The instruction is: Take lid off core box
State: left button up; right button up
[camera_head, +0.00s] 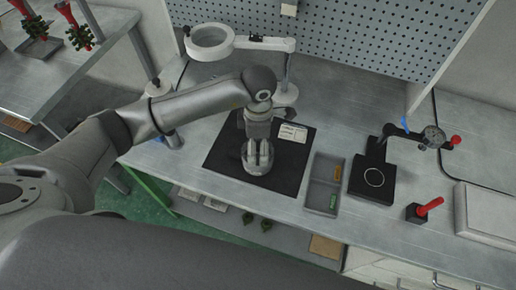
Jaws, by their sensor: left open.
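A pale grey box (487,213) with a flat top, which may be the core box with its lid on, lies at the right edge of the workbench and is cut off by the frame. My left gripper (257,160) points down over the black mat (226,168) in the middle of the bench. It is open, far to the left of the pale box. I cannot tell whether anything lies directly beneath its fingers. My right gripper is not in view.
A white card (292,133) lies on the mat. To its right are a grey divided tray (321,198), a black gauge stand (372,181) and a red-handled tool (428,207). A magnifier lamp (209,41) stands behind my left arm, before the pegboard (350,35).

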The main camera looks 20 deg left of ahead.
aim_at(258, 151)
pick_arm(q)
jog(key=shift+s+f+p, duration=0.2)
jog(key=shift+f+p, duration=0.4)
jog(key=shift+f, duration=1.45)
jog(key=shift+c, duration=0.4)
jog(key=c, duration=0.9)
jog(key=shift+o, duration=0.2)
jog(key=shift+r, duration=0.1)
